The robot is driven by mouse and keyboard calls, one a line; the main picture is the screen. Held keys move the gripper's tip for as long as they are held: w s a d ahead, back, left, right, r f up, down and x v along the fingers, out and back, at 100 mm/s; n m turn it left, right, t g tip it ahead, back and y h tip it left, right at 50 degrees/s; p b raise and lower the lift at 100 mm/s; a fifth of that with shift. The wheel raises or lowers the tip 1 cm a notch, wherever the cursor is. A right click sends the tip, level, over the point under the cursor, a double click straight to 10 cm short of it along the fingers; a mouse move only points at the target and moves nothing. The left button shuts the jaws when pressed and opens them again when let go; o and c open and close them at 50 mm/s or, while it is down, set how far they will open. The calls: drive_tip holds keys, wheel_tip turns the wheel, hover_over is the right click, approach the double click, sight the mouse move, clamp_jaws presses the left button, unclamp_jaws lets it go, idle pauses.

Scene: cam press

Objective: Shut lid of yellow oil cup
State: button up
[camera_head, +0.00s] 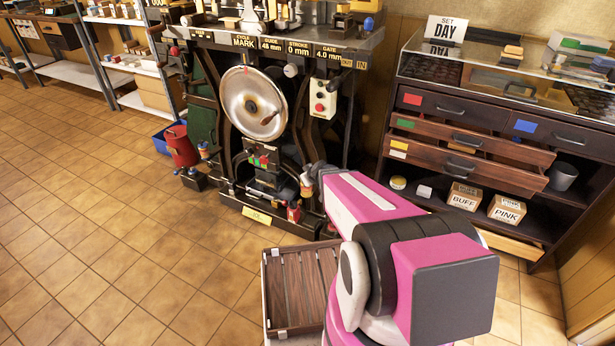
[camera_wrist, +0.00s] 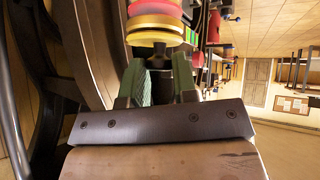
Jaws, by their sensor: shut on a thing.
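In the wrist view, the yellow oil cup (camera_wrist: 154,38) shows as stacked yellow and gold rounds right at my fingertips, with a pink-red part beyond. In the head view a small yellow and orange piece (camera_head: 306,181) shows at the end of my arm, on the right side of the press. My gripper (camera_wrist: 157,72) has its green-padded fingers close together, shut at the yellow rounds. A dark piece shows between the fingers. I cannot tell the cup's lid from its body, nor how far open the lid is.
The press wheel (camera_head: 252,103) is left of my gripper, and a control box with a red button (camera_head: 320,106) is above. A red can (camera_head: 180,146) stands at the press's left. A cabinet with part-open drawers (camera_head: 465,165) is at right. Tiled floor at left is clear.

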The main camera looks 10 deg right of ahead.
drive_tip(key=o, duration=0.9)
drive_tip(key=shift+w+d, duration=0.1)
drive_tip(key=shift+d, duration=0.1)
drive_tip(key=shift+r, duration=0.1)
drive_tip(key=v, duration=1)
drive_tip(key=shift+s+r, duration=0.15)
drive_tip(key=shift+s, duration=0.2)
drive_tip(key=s+m+g+h, duration=0.1)
drive_tip(key=s+m+g, duration=0.1)
drive_tip(key=g, duration=0.1)
drive_tip(key=s+d+r+m+g+h, duration=0.1)
drive_tip(key=s+m+g, duration=0.1)
drive_tip(key=s+g, duration=0.1)
drive_tip(key=s+m+g+h, duration=0.1)
drive_tip(key=s+m+g, duration=0.1)
drive_tip(key=s, duration=0.1)
drive_tip(key=shift+s+d+r+g, duration=0.15)
drive_tip(key=shift+d+r+g, duration=0.1)
drive_tip(key=shift+r+g, duration=0.15)
